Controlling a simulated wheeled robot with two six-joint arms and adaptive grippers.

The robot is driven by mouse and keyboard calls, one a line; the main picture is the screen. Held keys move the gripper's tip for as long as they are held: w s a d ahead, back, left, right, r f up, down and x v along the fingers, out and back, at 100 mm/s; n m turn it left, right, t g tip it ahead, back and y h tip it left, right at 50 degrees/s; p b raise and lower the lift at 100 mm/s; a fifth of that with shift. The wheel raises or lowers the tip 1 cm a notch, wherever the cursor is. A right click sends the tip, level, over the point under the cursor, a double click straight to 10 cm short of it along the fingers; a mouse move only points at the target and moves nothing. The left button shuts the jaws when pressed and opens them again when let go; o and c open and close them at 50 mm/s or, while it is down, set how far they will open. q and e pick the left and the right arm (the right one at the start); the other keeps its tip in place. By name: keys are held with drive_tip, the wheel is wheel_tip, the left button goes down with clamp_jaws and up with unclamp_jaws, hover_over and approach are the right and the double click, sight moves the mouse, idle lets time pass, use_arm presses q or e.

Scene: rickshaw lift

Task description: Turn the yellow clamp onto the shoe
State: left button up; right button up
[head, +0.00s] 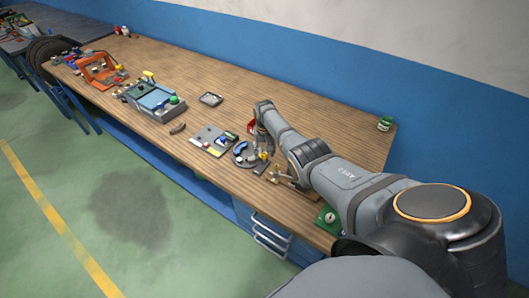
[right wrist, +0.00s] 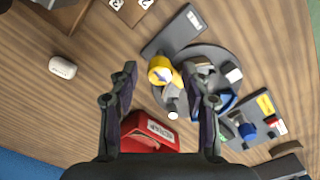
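A yellow clamp (right wrist: 160,70) with a round, knob-like shape sits at the edge of a dark round base (right wrist: 226,62) in the right wrist view. A dark grey flat bar (right wrist: 172,32) lies beside it; I cannot tell whether this is the shoe. Grey, white and blue parts crowd the base on the clamp's right. My right gripper (right wrist: 160,82) is open, its fingers on either side of the clamp, with no contact to be seen. In the head view my right gripper (head: 262,143) hangs over the round base (head: 242,158). My left gripper is out of view.
A red box (right wrist: 150,132) lies close below the right gripper's fingers in the wrist view. A board with coloured parts (right wrist: 257,120) is at right, a small white piece (right wrist: 62,67) at left. The wooden bench (head: 310,110) is clear behind the arm.

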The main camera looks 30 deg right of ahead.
sight(265, 153)
drive_tip(key=shift+r, duration=0.15)
wheel_tip(265, 153, up, 12)
idle(0.4)
drive_tip(key=shift+f, duration=0.2)
